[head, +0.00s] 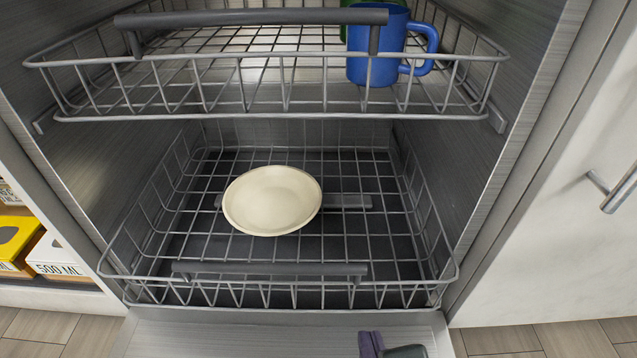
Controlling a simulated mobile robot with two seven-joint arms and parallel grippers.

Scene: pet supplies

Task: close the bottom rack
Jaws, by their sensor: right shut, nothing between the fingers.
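The bottom rack (413,238) is a grey wire basket low in the dishwasher. Its front edge, with a dark grey bar handle (270,268), lies near the cavity's front opening, just behind the lowered door. A cream plate (272,201) rests in it, left of centre. My right gripper (388,340) shows only in part at the bottom edge, over the open door, in front of the rack and right of the handle's middle. It is shut and empty, apart from the rack. My left gripper is out of view.
The top rack (300,111) hangs above and holds a blue mug (376,70) and a green item (352,5) behind it. The open door (240,337) lies below. Boxes (62,257) stand on a shelf at left; a white cabinet (565,250) is at right.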

